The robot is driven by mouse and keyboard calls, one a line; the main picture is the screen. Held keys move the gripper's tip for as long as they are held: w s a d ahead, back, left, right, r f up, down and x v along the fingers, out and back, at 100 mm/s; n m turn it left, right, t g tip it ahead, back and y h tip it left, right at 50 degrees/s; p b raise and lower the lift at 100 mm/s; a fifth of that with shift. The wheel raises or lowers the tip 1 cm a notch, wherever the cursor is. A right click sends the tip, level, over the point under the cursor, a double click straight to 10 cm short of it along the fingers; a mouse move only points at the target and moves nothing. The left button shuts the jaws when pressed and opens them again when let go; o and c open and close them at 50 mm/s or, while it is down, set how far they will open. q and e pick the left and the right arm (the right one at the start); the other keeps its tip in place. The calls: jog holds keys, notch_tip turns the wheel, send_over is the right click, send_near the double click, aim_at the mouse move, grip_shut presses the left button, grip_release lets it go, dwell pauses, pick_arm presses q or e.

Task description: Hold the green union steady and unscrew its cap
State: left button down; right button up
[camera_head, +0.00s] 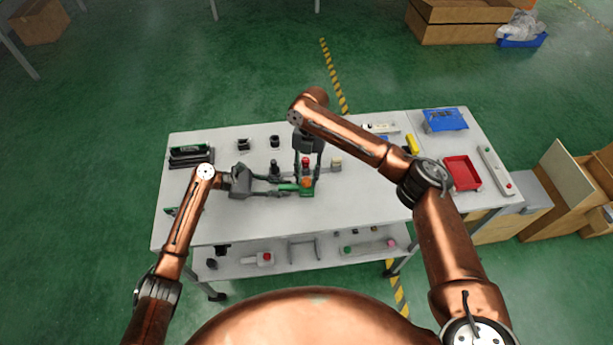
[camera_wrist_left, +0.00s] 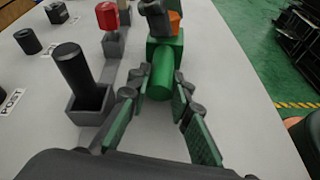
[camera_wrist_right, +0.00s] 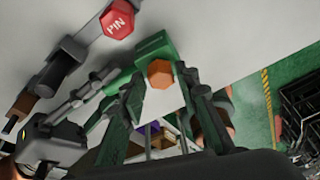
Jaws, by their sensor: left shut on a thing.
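The green union (camera_head: 306,191) stands on the table, a green block with a green stub towards my left gripper. Its orange hexagonal cap (camera_head: 307,182) is on top and shows in the right wrist view (camera_wrist_right: 160,73). My left gripper (camera_head: 284,187) is shut on the stub (camera_wrist_left: 160,82), a finger on each side. My right gripper (camera_head: 307,170) points down above the union. Its fingers are spread (camera_wrist_right: 159,76), with the orange cap seen between them. I cannot tell whether they touch the cap. In the left wrist view a right finger partly hides the cap (camera_wrist_left: 174,24).
A red hexagonal knob marked PIN (camera_wrist_right: 117,19) stands close behind the union. A black post in a grey socket (camera_wrist_left: 82,75) is beside my left gripper. A red tray (camera_head: 461,173) and a blue bin (camera_head: 444,121) lie right. The table's front (camera_head: 340,219) is clear.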

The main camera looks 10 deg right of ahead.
aim_at(304, 179)
jog(key=o, duration=0.4)
jog(key=shift+r, duration=1.5)
jog(key=m, duration=0.3)
jog(key=m+t+y, duration=0.1)
jog(key=m, duration=0.2)
jog(key=shift+s+d+f, duration=0.1)
jog(key=shift+s+d, duration=0.05)
jog(key=shift+d, duration=0.05)
jog(key=m+t, duration=0.1)
jog(key=m, duration=0.2)
jog(key=m+y, duration=0.1)
jog(key=m, duration=0.2)
jog(key=shift+s+t, duration=0.1)
jog(key=shift+t, duration=0.3)
jog(key=m, duration=0.3)
jog(key=m+t, duration=0.1)
jog(key=m, duration=0.2)
jog(key=shift+s+t, duration=0.15)
jog(key=shift+t, duration=0.15)
jog(key=m+t, duration=0.1)
jog(key=m, duration=0.4)
jog(key=shift+h, duration=0.4)
